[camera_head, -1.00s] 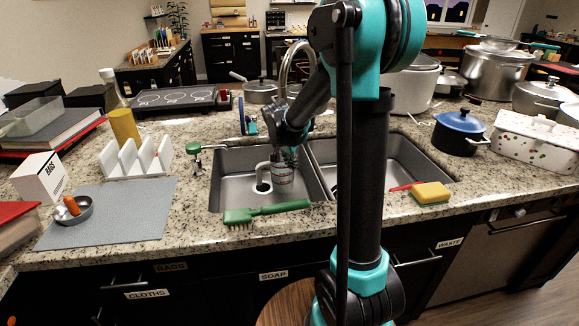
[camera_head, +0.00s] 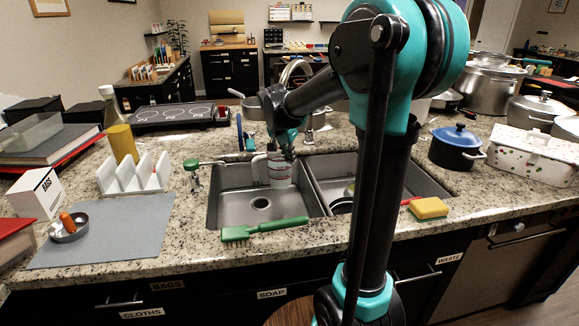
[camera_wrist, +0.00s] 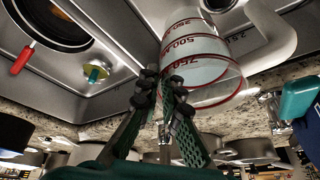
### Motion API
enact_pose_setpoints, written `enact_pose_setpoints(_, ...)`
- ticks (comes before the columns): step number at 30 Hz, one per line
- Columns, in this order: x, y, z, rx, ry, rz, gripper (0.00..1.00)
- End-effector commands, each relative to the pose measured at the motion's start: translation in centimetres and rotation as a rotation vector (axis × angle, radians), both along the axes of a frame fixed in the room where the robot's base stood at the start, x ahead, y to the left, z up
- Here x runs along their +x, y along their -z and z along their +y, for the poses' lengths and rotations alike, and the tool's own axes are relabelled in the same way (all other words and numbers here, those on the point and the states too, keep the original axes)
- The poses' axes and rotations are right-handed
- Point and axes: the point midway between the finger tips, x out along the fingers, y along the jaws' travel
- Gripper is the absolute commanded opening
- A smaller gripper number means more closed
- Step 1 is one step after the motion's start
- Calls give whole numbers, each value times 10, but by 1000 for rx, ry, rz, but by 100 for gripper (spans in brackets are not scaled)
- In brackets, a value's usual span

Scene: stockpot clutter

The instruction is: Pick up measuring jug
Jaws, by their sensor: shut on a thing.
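The measuring jug (camera_head: 280,172) is clear with red markings and a pale handle on its left side. It hangs in the left sink basin (camera_head: 228,208), towards the back. In the wrist view the jug (camera_wrist: 203,62) shows red rings and numbers, with its handle to the right. My gripper (camera_head: 283,148) is at the top of the jug, and in the wrist view its fingers (camera_wrist: 166,88) are closed on the jug's near rim. The exact contact is partly hidden by the fingers.
The faucet (camera_head: 293,68) stands behind the sink. A green brush (camera_head: 265,229) lies along the front sink edge, and a yellow sponge (camera_head: 429,208) lies at the right. Pots crowd the right counter.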

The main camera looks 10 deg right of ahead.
Motion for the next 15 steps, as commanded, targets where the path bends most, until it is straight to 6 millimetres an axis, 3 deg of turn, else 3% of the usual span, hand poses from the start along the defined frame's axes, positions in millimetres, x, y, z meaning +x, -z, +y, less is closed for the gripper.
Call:
enact_pose_setpoints(5, 0, -19, 0, -1, 0, -1, 0)
enact_pose_setpoints(15, -39, -17, 0, -1, -1, 0, 0)
